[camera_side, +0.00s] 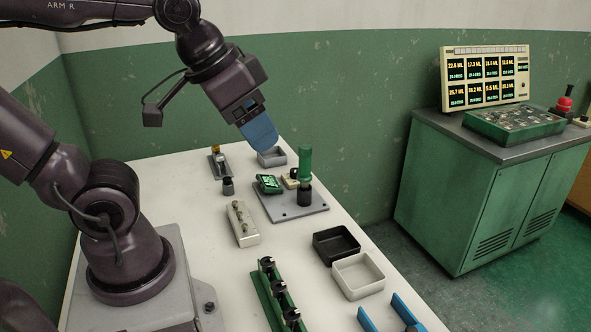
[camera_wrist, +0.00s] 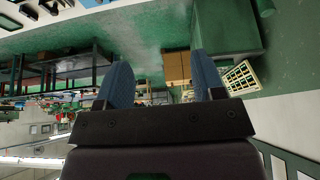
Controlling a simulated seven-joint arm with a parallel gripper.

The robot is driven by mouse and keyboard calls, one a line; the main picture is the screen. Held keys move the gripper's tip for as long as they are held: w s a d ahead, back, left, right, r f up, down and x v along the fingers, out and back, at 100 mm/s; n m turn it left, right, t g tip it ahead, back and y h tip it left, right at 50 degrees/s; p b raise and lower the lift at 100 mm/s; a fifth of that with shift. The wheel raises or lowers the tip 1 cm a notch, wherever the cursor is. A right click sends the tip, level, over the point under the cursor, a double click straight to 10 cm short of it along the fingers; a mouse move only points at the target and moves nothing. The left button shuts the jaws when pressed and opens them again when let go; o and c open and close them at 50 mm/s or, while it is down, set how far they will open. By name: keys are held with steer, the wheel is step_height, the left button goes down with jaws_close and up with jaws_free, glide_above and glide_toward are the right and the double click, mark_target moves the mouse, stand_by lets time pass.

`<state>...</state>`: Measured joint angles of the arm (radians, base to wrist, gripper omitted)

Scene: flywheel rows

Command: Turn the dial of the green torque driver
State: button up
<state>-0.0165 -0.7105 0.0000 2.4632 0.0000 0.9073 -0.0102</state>
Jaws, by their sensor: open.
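The green torque driver (camera_side: 305,162) stands upright in a black holder (camera_side: 304,196) on a grey plate on the white table, in the side view. Its dial cannot be made out at this size. My gripper (camera_side: 264,145) is in the air to the left of the driver and a little higher, apart from it. Its blue fingers point down and to the right. In the wrist view the two fingers (camera_wrist: 163,62) are spread with nothing between them. The driver cannot be made out in the wrist view, which shows the room tilted.
A small device with a green display (camera_side: 268,184) sits on the plate (camera_side: 290,211) left of the driver. A grey tray (camera_side: 272,159) lies behind, below my gripper. A black tray (camera_side: 335,246), a white tray (camera_side: 358,277) and a green rack (camera_side: 275,294) stand nearer the front.

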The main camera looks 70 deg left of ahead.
steer(key=w+a+r+n+g, duration=0.2)
steer(key=w+a+r+n, duration=0.15)
steer(key=w+a, duration=0.55)
steer(key=n+g, duration=0.4)
steer(key=n, duration=0.6)
glide_above(296, 170)
step_height(296, 170, down, 23)
step_height(296, 170, down, 12)
steer(key=shift+f, duration=0.2)
steer(key=shift+m, duration=0.25)
steer(key=c, duration=0.9)
